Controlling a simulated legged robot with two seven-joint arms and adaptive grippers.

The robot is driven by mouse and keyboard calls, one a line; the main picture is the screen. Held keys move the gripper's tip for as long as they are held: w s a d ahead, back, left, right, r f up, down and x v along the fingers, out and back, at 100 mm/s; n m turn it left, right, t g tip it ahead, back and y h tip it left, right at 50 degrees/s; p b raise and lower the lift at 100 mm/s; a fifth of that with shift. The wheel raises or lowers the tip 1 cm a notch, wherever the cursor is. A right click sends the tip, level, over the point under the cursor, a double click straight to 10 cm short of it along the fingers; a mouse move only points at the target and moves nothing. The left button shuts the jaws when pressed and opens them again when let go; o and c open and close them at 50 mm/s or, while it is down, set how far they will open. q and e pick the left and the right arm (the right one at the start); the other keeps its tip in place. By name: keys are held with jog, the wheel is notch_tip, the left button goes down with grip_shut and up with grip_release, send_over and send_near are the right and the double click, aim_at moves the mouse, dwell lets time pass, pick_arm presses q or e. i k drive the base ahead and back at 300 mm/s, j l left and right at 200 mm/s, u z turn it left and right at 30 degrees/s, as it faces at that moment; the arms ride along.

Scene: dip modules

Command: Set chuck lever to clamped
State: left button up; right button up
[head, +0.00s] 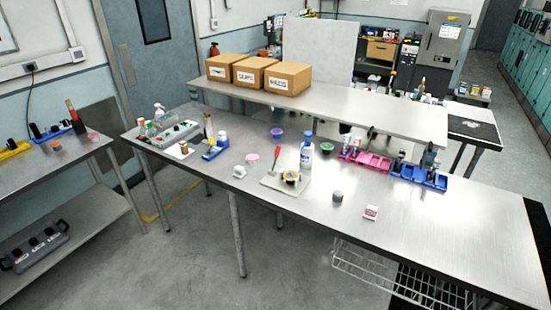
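A pale square board (270,184) lies near the middle of the steel table. On it a red-handled upright piece (276,157) stands beside a small round black and yellow part (291,177). The red piece may be the chuck lever, but it is too small to tell, and I cannot read whether it is clamped. A grey and black control box with knobs (42,249) sits on the lower shelf of the left bench. Neither of my grippers is in view.
A grey cylinder (338,197) and small pink-white box (371,213) sit to the right. The table's right end is clear.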

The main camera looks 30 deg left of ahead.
aim_at(277, 150)
jog(key=i+l+u, duration=0.2)
jog(key=i, duration=0.3)
jog(key=i+l+u, duration=0.15)
jog(key=i, duration=0.4)
jog(key=i+l+u, duration=0.2)
jog(key=i, duration=0.3)
